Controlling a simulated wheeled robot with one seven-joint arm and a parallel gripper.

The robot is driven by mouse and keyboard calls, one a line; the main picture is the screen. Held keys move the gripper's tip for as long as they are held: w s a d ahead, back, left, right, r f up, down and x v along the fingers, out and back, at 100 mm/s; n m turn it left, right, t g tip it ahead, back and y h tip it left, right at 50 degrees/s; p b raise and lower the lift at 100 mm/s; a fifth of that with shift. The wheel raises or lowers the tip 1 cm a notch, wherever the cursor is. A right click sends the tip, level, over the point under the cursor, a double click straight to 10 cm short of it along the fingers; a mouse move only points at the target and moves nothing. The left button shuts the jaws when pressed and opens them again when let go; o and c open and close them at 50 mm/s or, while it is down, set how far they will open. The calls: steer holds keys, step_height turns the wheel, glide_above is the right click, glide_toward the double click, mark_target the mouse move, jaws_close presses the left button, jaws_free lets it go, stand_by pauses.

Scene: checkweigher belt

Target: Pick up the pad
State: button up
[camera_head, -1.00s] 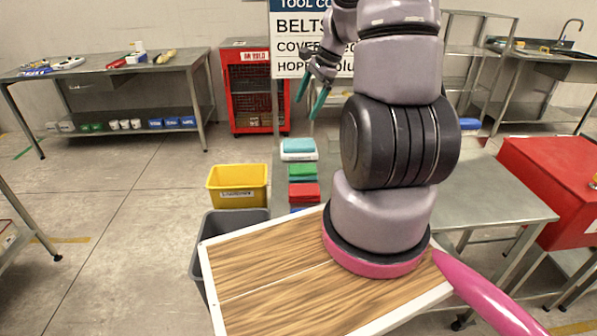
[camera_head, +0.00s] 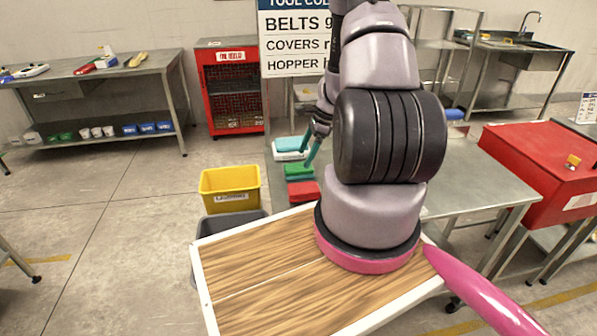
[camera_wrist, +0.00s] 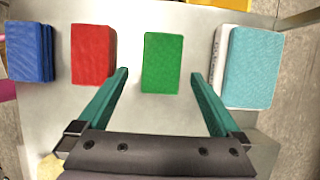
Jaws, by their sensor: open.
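Several pads lie in a row on a steel table: blue (camera_wrist: 30,52), red (camera_wrist: 92,54), green (camera_wrist: 162,63) and teal (camera_wrist: 262,68). The teal pad rests on a white block (camera_wrist: 218,58). In the head view the green pad (camera_head: 297,170), red pad (camera_head: 302,191) and teal pad (camera_head: 293,144) show beside my arm. My gripper (camera_wrist: 160,75) is open and empty. In the wrist view its fingertips flank the near part of the green pad.
The steel table (camera_wrist: 150,115) is bare around the row. A pale yellow object (camera_wrist: 51,167) shows at the wrist view's lower left. A yellow bin (camera_head: 229,188) and a grey bin (camera_head: 228,226) stand left of the table. A red cabinet (camera_head: 232,90) stands behind.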

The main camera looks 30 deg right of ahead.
mark_target(300, 167)
steer(key=shift+x, duration=2.5)
steer(key=shift+w+f, duration=0.15)
steer(key=shift+f, duration=0.1)
steer(key=c, duration=1.4)
steer(key=shift+o, duration=0.2)
step_height(300, 167, up, 11)
steer(key=shift+f, duration=0.2)
